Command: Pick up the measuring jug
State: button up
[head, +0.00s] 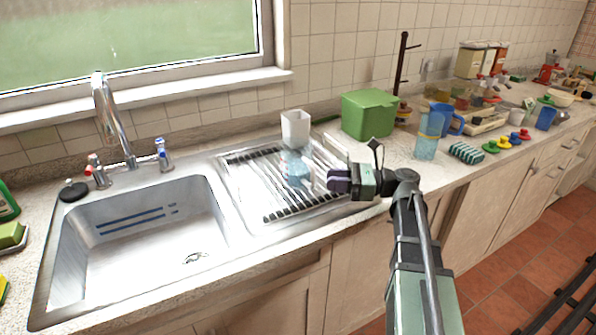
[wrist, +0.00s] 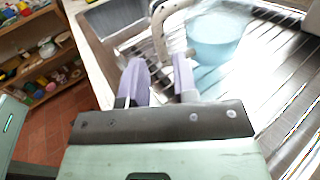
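A clear jug with pale blue in it, which looks like the measuring jug (head: 298,170), stands on the ridged drainboard. In the wrist view the jug (wrist: 214,40) is at the top, with its pale curved handle toward the fingers. My gripper (head: 336,181) is just right of the jug in the head view. In the wrist view my gripper (wrist: 160,72) is open, its two purple fingers apart and nothing held. The handle's lower end appears close to the fingertips; I cannot tell whether they touch.
A white container (head: 295,128) is behind the jug. A green box (head: 368,114) stands at the back right. A blue jug (head: 447,119) and a clear blue glass (head: 427,137) stand on the right counter. The sink (head: 150,240) at left is empty.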

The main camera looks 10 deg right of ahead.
aim_at(299, 167)
jog(key=x, duration=0.7)
jog(key=shift+a+r, duration=0.15)
jog(key=shift+a, duration=0.15)
jog(key=shift+d, duration=0.1)
grip_shut()
